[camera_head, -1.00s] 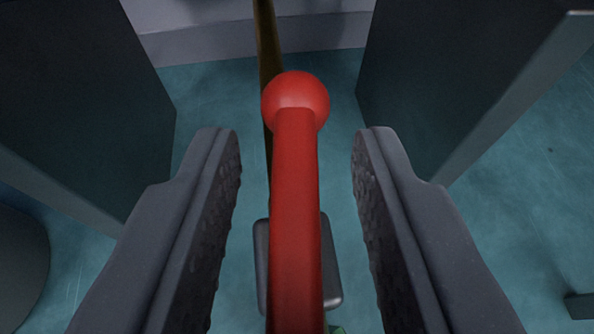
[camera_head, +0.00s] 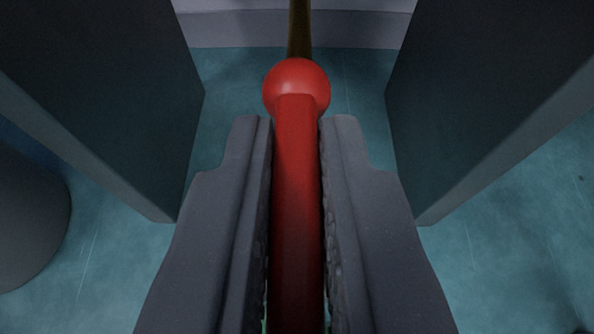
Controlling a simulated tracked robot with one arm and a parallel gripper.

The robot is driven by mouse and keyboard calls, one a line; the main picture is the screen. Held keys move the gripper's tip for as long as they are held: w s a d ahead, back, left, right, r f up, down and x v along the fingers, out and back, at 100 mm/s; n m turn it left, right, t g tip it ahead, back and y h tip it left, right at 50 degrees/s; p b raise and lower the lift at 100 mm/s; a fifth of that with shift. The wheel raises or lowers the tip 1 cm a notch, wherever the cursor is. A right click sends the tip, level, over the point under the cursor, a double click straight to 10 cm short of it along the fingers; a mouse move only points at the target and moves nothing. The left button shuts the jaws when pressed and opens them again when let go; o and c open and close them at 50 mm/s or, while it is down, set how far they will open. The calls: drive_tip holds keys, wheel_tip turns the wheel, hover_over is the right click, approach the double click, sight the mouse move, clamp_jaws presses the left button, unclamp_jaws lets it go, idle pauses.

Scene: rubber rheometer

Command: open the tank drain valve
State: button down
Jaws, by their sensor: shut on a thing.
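A red lever handle (camera_head: 297,200) with a round ball end (camera_head: 297,88) runs up the middle of the view, pointing away from me. My gripper (camera_head: 297,125) is shut on the lever, with one dark grey finger along each side of it. The ball end sticks out just past the fingertips. The valve body that the lever belongs to is hidden from this view.
Large dark upright blocks stand at left (camera_head: 95,90) and right (camera_head: 480,110), close to my fingers. A dark rounded object (camera_head: 30,220) is at far left. A brownish pipe (camera_head: 299,30) and a pale grey base (camera_head: 220,25) lie beyond the ball. The floor (camera_head: 345,95) is teal.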

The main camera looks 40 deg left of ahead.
drive_tip(key=shift+w+r, duration=0.15)
drive_tip(key=shift+w, duration=0.05)
drive_tip(key=c, duration=1.5)
unclamp_jaws()
drive_tip(key=shift+s, duration=0.1)
drive_tip(key=shift+f+p+v, duration=0.1)
drive_tip(key=shift+p+v, duration=0.75)
drive_tip(key=shift+v, duration=2.55)
drive_tip(key=shift+f+p+v, duration=0.15)
drive_tip(key=shift+p+v, duration=0.7)
drive_tip(key=shift+v, duration=2.55)
drive_tip(key=shift+d+r, duration=0.1)
